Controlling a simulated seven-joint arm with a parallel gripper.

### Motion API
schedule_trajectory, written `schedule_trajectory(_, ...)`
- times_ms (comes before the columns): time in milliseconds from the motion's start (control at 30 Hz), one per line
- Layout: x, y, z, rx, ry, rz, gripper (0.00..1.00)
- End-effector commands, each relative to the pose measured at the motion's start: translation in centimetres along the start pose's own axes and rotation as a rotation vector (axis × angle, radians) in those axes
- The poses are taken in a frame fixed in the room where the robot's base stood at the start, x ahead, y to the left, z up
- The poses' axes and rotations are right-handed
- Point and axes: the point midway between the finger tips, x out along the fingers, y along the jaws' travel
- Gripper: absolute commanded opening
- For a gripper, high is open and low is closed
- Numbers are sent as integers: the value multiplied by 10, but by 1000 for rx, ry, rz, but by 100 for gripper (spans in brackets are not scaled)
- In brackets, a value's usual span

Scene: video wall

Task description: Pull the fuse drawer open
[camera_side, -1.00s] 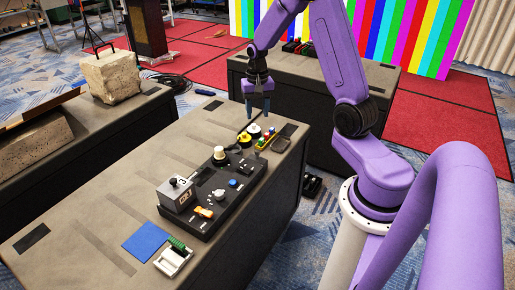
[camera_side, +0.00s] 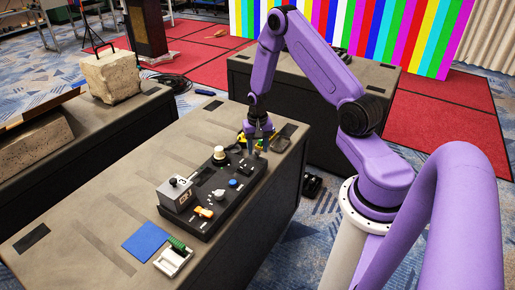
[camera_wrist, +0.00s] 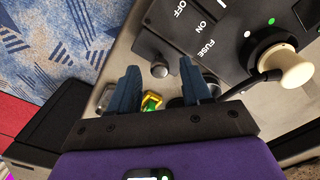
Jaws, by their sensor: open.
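The black control panel (camera_side: 228,203) lies on the table; it also shows in the wrist view (camera_wrist: 180,22), with the words OFF, ON and FUSE on its top. A small round grey knob (camera_wrist: 159,69) sticks out from the panel's end beside the FUSE label. I take it for the fuse drawer's knob; the drawer's seams cannot be made out. My gripper (camera_side: 256,151) is low at the panel's far end. In the wrist view my gripper (camera_wrist: 160,66) is open, with the knob between its blue fingertips and apparently apart from both. In the side view the knob is hidden.
Coloured small items (camera_wrist: 152,102) lie under my fingers. A grey box (camera_side: 176,194) stands on the panel; a blue square (camera_side: 145,242) lies nearer.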

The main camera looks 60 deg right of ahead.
Motion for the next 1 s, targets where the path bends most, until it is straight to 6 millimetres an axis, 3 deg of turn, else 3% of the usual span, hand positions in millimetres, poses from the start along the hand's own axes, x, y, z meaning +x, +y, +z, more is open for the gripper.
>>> schedule_trajectory(400,7,0,0,0,0,0,48)
schedule_trajectory(433,7,0,0,0,0,0,45)
schedule_trajectory(567,7,0,0,0,0,0,3)
schedule_trajectory(600,7,0,0,0,0,0,0)
schedule_trajectory(800,7,4,-4,3,0,0,0)
schedule_trajectory(1000,7,29,-30,7,2,-1,0)
